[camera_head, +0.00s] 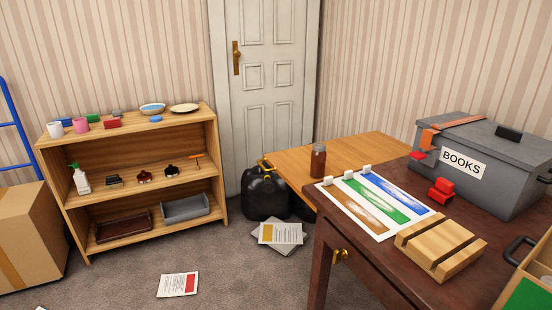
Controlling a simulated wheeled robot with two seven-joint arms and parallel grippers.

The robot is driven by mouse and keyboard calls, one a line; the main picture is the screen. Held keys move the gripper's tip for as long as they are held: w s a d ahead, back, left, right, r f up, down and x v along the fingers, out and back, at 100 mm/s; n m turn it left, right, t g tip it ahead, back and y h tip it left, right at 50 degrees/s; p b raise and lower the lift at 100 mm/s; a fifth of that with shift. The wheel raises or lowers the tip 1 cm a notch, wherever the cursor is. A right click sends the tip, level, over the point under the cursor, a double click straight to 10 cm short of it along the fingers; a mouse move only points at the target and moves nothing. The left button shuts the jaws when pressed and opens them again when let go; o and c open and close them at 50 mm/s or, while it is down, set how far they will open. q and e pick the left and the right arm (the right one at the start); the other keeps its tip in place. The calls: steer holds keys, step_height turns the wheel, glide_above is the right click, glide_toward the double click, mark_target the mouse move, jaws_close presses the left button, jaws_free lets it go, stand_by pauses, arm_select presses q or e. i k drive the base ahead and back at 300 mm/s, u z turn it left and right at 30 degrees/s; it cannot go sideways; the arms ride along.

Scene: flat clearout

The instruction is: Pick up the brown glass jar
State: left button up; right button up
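The brown glass jar (318,161) has a grey lid and stands upright. It is at the near left end of the light wooden table (372,146), close to the far left edge of the dark wooden table, whose edge may hide its base. No gripper or arm of mine shows in the head view.
On the dark table (400,262) are a sheet with three colour stripes (378,203), a slotted wooden block (440,247), red blocks (441,190) and a grey BOOKS box (490,155). A black bag (265,193) and papers (178,285) lie on the floor. A shelf (140,185) stands left.

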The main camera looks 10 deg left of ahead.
mark_target(319, 157)
steer(key=u, duration=0.5)
steer(key=i, duration=1.4)
steer(key=u, duration=0.05)
